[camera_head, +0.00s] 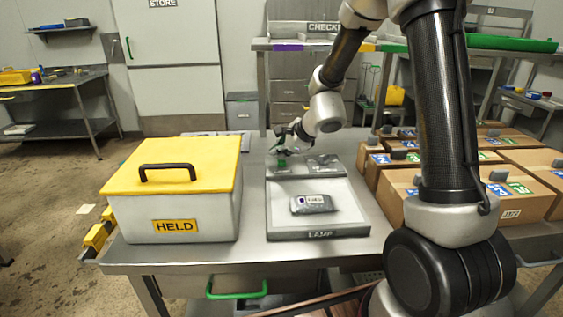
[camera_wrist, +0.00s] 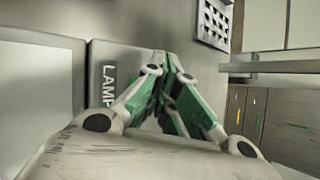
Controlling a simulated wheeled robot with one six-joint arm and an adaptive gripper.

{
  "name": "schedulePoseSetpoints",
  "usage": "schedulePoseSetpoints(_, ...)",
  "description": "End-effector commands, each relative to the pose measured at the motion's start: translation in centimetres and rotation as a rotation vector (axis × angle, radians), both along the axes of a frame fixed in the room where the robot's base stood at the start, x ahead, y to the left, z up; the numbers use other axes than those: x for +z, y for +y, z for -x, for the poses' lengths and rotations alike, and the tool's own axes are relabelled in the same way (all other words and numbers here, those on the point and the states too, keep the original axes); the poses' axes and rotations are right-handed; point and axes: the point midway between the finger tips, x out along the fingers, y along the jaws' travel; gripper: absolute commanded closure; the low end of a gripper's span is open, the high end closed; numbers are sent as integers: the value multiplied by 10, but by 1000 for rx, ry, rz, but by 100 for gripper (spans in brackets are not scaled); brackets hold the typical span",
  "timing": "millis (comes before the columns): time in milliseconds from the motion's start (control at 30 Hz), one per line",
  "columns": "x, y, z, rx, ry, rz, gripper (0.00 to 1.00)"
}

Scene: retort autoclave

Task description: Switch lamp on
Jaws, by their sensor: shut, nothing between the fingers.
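The lamp (camera_head: 345,222) is a flat light box with a pale panel, a LAMP label on its front edge and a raised strip at its back. In the wrist view the lamp (camera_wrist: 128,57) shows a second LAMP label beside my fingers. A grey pouch (camera_head: 312,203) lies on the panel. My gripper (camera_head: 282,161) is at the left part of the raised strip. In the wrist view my gripper (camera_wrist: 169,62) has its green-padded fingers together and empty. The fingers cover what lies under them, and I cannot make out a switch or whether the fingers touch the strip.
A white box with a yellow lid (camera_head: 172,168), marked HELD, stands left of the lamp. Several cardboard boxes (camera_head: 410,190) stand close on the right. A CHECKED shelf (camera_head: 297,44) is behind. Bare steel table (camera_head: 250,255) shows in front of the lamp.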

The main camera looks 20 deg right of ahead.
Motion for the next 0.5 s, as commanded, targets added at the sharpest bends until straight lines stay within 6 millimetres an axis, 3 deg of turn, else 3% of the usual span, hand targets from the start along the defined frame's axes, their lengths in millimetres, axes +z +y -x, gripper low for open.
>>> schedulePoseSetpoints(500,-5,0,0,1,1,0,100)
